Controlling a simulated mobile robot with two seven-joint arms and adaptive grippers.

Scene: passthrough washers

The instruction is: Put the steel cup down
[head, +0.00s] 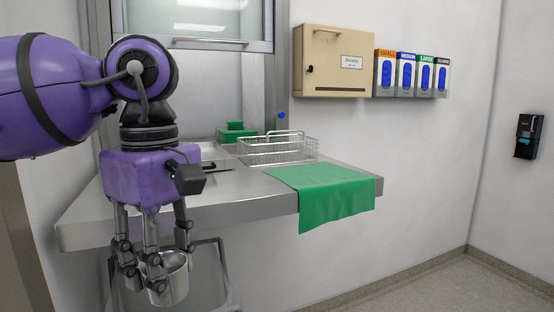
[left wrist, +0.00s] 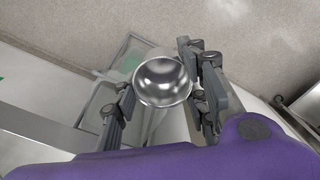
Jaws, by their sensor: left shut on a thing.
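The steel cup (head: 172,284) is in my left gripper (head: 157,262), in front of the counter's front edge and below the level of its top. The gripper points down, and its fingers are shut on the cup from both sides. In the left wrist view the cup (left wrist: 162,80) shows its round open mouth between the fingers of the left gripper (left wrist: 164,92); it looks empty. What is under the cup is partly hidden in the head view. My right gripper is not in view.
A steel counter (head: 235,197) holds a wire basket (head: 278,150), a green item (head: 236,131), a tray (head: 215,157) and a green cloth (head: 330,190) over its front edge. A beige cabinet (head: 325,62) and glove boxes (head: 410,74) hang on the wall. A metal frame (head: 226,270) stands below.

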